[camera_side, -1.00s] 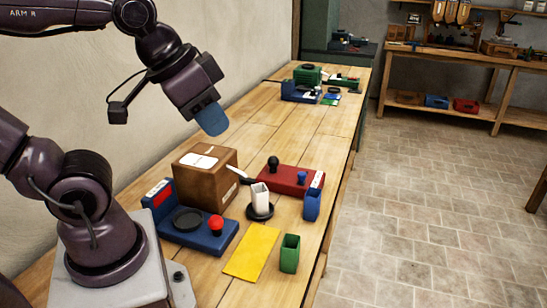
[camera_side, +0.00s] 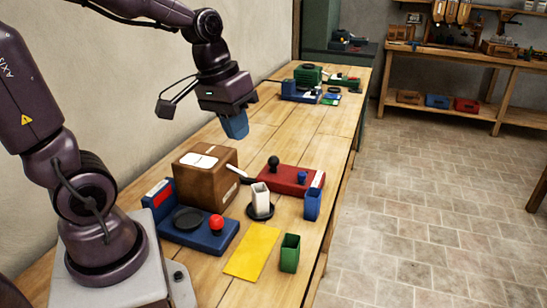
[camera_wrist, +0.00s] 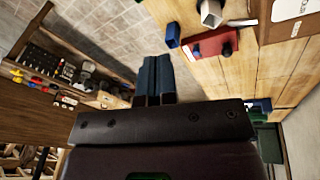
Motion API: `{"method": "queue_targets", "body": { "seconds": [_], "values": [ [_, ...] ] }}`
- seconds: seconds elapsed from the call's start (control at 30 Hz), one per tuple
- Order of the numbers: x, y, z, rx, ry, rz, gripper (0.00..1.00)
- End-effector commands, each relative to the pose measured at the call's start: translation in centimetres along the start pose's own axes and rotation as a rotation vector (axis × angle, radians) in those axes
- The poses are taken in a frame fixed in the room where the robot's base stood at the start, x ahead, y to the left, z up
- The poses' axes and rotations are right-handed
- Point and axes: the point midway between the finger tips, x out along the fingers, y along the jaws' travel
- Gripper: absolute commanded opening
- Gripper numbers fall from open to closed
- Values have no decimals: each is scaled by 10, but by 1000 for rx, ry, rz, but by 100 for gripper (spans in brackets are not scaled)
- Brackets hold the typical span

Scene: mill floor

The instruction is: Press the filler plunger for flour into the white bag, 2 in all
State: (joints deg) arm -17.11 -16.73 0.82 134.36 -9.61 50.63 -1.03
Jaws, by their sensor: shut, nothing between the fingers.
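The white bag (camera_side: 261,196) stands upright on a round black dish (camera_side: 260,212), open at the top. A white spout (camera_side: 238,172) reaches toward it from the brown box (camera_side: 205,175), which has white labels. Behind the bag is a red unit (camera_side: 290,180) with a black ball knob (camera_side: 273,163) and a small blue knob. In front of the box is a blue unit (camera_side: 197,232) with a red knob (camera_side: 216,223) and a black disc. I cannot read which is the flour plunger. My gripper (camera_side: 236,126) is shut and empty, in the air behind the box; its blue fingers (camera_wrist: 155,76) lie together in the wrist view.
A blue container (camera_side: 312,204), a green container (camera_side: 290,253) and a yellow mat (camera_side: 252,252) are near the front right edge of the table. More devices (camera_side: 308,78) stand at the far end. The table between is clear.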

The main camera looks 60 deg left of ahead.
Motion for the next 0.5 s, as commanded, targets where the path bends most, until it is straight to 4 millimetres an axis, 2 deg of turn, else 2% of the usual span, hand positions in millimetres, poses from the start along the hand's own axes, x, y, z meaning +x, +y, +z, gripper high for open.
{"method": "queue_targets", "body": {
  "seconds": [0.03,0.27,0.5],
  "values": [
    [10,-6,-13,-88,-26,20,0],
    [50,-37,-71,-500,-78,143,0],
    [103,-91,-135,-994,-72,292,0]
  ]
}}
